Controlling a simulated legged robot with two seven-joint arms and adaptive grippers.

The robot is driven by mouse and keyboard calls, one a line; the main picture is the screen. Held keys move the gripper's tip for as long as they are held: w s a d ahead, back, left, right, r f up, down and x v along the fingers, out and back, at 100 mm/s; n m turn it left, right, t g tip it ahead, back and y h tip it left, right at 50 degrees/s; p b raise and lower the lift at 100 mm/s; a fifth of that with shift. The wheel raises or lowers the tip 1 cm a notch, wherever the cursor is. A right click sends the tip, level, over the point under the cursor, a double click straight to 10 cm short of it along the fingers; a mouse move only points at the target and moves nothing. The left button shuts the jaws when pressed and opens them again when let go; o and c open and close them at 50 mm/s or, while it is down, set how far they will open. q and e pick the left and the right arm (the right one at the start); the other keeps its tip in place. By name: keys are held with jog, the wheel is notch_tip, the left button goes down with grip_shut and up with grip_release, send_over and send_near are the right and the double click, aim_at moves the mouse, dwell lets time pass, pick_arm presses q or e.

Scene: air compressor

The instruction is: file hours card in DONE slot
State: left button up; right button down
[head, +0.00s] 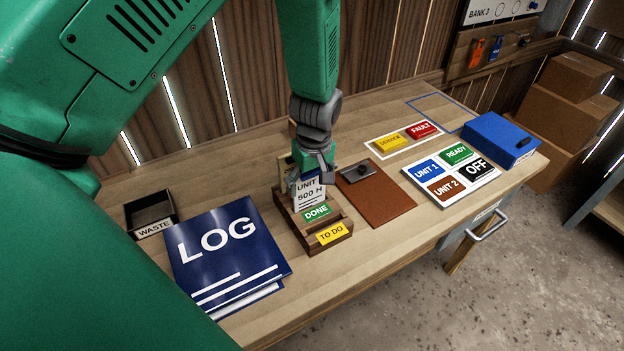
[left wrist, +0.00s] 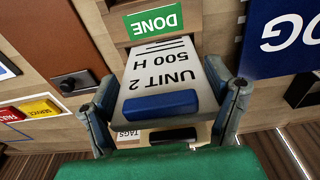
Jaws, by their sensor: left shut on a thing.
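The hours card (head: 309,192), white and marked UNIT 2, 500 H, stands upright at the wooden card holder (head: 343,246), behind its green DONE label (head: 317,212). My left gripper (head: 313,172) is shut on the card from above. In the left wrist view the fingers (left wrist: 165,104) flank the card's blue grip (left wrist: 160,105), and the card's far edge meets the holder just behind the DONE label (left wrist: 154,20). How deep the card sits in the slot is hidden. The yellow TO DO label (head: 333,232) is on the front step. My right gripper is out of view.
A blue LOG binder (head: 225,245) and a black WASTE bin (head: 150,212) lie left of the holder. A brown clipboard (head: 385,203) lies close on its right. A TAGS box (left wrist: 128,134) stands behind. Sign cards (head: 452,172) and a blue case (head: 498,140) are farther right.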

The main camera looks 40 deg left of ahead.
pick_arm(q)
jog(key=shift+f, duration=0.3)
jog(key=o, duration=1.3)
jog(key=r, duration=0.8)
jog(key=d+r, duration=0.1)
jog(key=r, duration=0.2)
jog(key=shift+s+r, duration=0.2)
jog(key=shift+r, duration=0.2)
jog(key=shift+f, duration=0.1)
